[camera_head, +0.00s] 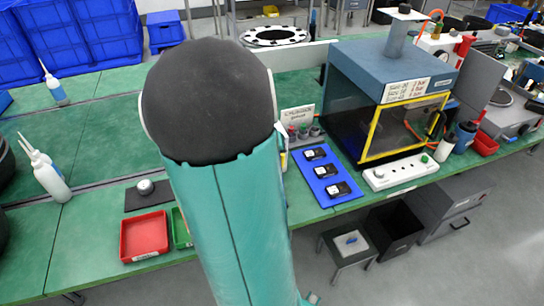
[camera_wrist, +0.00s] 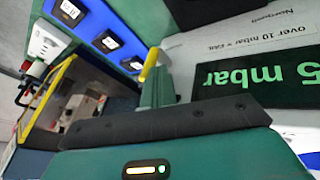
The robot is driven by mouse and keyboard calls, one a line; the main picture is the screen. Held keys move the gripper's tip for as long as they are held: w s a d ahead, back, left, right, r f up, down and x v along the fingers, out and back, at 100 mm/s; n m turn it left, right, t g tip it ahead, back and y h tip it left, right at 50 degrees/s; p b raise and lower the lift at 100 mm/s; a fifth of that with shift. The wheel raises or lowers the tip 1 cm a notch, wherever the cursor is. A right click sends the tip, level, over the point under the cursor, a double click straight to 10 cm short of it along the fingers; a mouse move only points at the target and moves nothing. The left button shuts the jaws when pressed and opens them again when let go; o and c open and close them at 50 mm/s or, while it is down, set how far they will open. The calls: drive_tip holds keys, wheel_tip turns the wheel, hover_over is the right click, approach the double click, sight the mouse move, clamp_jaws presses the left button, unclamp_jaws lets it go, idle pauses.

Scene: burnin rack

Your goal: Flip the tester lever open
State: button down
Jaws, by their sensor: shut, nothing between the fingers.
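My gripper (camera_wrist: 158,86) shows in the wrist view as green fingers above a dark bar, shut and empty. A short yellow piece (camera_wrist: 150,63), which looks like the lever's end, stands right at the fingertips. I cannot tell whether they touch. To the right is the tester's pale face with a black display (camera_wrist: 240,75) reading "5 mbar" in green, upside down. The lever's base and pivot are hidden. In the head view my arm covers the gripper, the lever and the tester.
A blue tray (camera_head: 312,171) with three black modules lies right of my arm; it also shows in the wrist view (camera_wrist: 78,28). Behind it stands a blue-grey chamber (camera_head: 392,65) with a yellow-framed door. A white strip (camera_head: 400,172) lies before it. A red bin (camera_head: 144,236) sits left.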

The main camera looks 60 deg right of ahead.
drive_tip(key=shift+s+d+r+t+y, duration=0.1)
drive_tip(key=shift+s+d+t+y, duration=0.1)
drive_tip(key=shift+s+t+y, duration=0.15)
drive_tip(key=shift+s+d+r+m+t+y, duration=0.1)
drive_tip(key=shift+s+d+m+t+y, duration=0.1)
drive_tip(key=shift+s+d+t+y, duration=0.25)
drive_tip(key=shift+s+d+r+m+t+y, duration=0.1)
drive_tip(key=shift+s+d+m+t+y, duration=0.1)
drive_tip(key=shift+t+y, duration=0.4)
drive_tip(key=s+d+f+m+t+y, duration=0.1)
drive_tip(key=s+d+f+t+y, duration=0.2)
drive_tip(key=t+y, duration=0.4)
drive_tip(key=shift+s+d+m+t+y, duration=0.3)
drive_tip(key=shift+s+d+t+y, duration=0.15)
drive_tip(key=shift+d+t, duration=0.15)
drive_tip(key=shift+s+f, duration=0.1)
drive_tip(key=shift+f, duration=0.1)
drive_tip(key=shift+r, duration=0.15)
